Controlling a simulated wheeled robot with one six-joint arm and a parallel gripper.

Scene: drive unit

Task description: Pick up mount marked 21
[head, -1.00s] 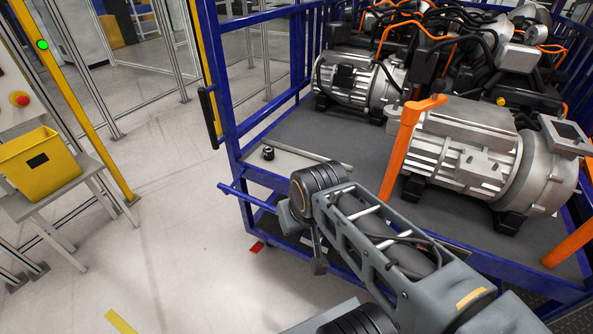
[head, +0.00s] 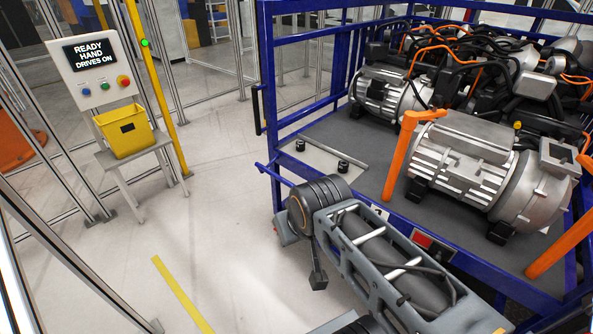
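Two small black round mounts lie on the near left corner of the blue cart's grey deck, beside a thin metal bar. One mount (head: 299,145) is farther left, and the other mount (head: 342,166) is nearer the large motor. No number is legible on either, so I cannot tell which is 21. My folded arm crosses the lower middle of the head view, in front of the cart's near edge. I cannot make out any gripper fingers in this view.
A large silver motor (head: 470,165) stands on the deck between orange posts (head: 402,150), with more motors and cables behind. Blue rails (head: 268,90) frame the cart. A yellow bin (head: 125,130) stands on a stand at left below a panel reading "READY HAND DRIVES ON". Floor between is clear.

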